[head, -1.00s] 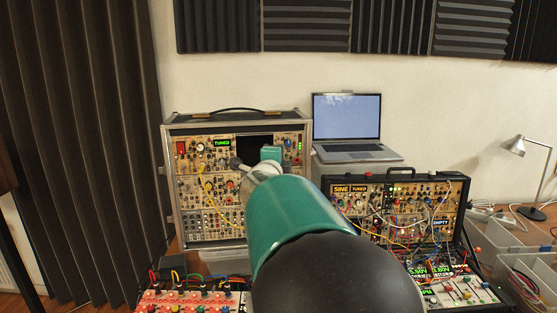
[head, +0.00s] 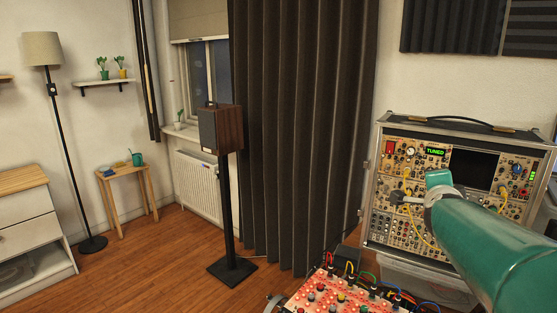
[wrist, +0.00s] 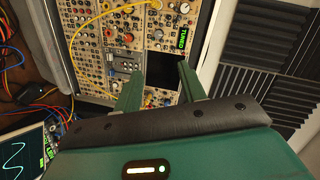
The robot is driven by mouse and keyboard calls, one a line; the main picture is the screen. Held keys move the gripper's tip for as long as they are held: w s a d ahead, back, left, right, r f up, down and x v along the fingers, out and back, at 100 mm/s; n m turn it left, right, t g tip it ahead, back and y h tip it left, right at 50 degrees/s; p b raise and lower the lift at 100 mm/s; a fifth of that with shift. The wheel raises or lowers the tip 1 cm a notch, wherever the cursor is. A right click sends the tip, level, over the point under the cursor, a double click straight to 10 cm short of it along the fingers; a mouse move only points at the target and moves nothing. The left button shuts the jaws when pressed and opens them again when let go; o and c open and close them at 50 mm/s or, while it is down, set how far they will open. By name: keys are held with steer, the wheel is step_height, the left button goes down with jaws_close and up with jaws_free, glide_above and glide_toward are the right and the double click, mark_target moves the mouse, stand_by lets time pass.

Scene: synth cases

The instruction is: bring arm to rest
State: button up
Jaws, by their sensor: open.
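My green arm reaches in from the right of the head view. My gripper (wrist: 160,88) shows best in the wrist view, with its two green fingers spread apart and nothing between them. The tall synth case (head: 374,238) stands behind the arm at the right of the head view. It has a dark screen (head: 474,169) and a green "TUNED" display (head: 436,152). In the wrist view the case's panel (wrist: 95,45) appears turned on its side beyond the fingers. In the head view the arm hides part of the panel, and the fingers are hard to make out.
A red panel with knobs and coloured cables (head: 335,295) is at the bottom edge. A speaker on a stand (head: 221,130), a small stool (head: 127,173) and a floor lamp (head: 58,110) stand to the left. Wooden floor (head: 165,265) lies open between them.

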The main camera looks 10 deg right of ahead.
steer(key=s+a+f+n+y, duration=0.2)
steer(key=a+n+y, duration=0.15)
steer(key=a, duration=0.35)
steer(key=s+a+f+n+g+y, duration=0.1)
steer(key=s+a+f+n+y, duration=0.15)
steer(key=a+n, duration=0.4)
steer(key=s+a+f+n+y, duration=0.1)
steer(key=a+f+n+y, duration=0.15)
steer(key=a, duration=0.65)
steer(key=s+a+f+n+g, duration=0.3)
steer(key=s+f+n, duration=0.1)
steer(key=s, duration=0.3)
steer(key=s+a+f+n+g, duration=0.3)
steer(key=s+a+f+n, duration=0.1)
steer(key=s, duration=0.4)
steer(key=shift+s+a+f+n+y, duration=0.15)
steer(key=shift+a+f+n+y, duration=0.25)
steer(key=shift+f, duration=0.3)
steer(key=shift+d, duration=0.1)
